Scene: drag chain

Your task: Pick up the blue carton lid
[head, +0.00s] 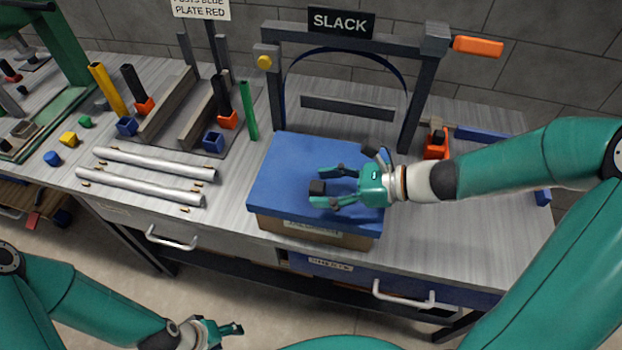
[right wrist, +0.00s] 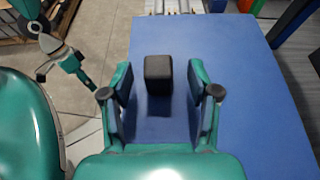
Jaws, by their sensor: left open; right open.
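The blue carton lid (head: 290,160) lies flat on a brown carton (head: 335,239) at the table's front edge. A dark block-shaped knob (head: 317,187) stands on the lid; in the right wrist view the knob (right wrist: 158,74) sits between my fingers, with a gap on each side. My right gripper (head: 320,187) is open over the lid, its fingers pointing left on both sides of the knob. In the right wrist view the lid (right wrist: 245,90) fills the middle and right. My left gripper (head: 236,329) is open and empty, low in front of the table.
A grey frame with a SLACK sign (head: 341,22) stands behind the carton. Two silver rods (head: 150,165) and a green post (head: 248,110) lie or stand to the left. An orange-and-black part (head: 436,144) is at the right.

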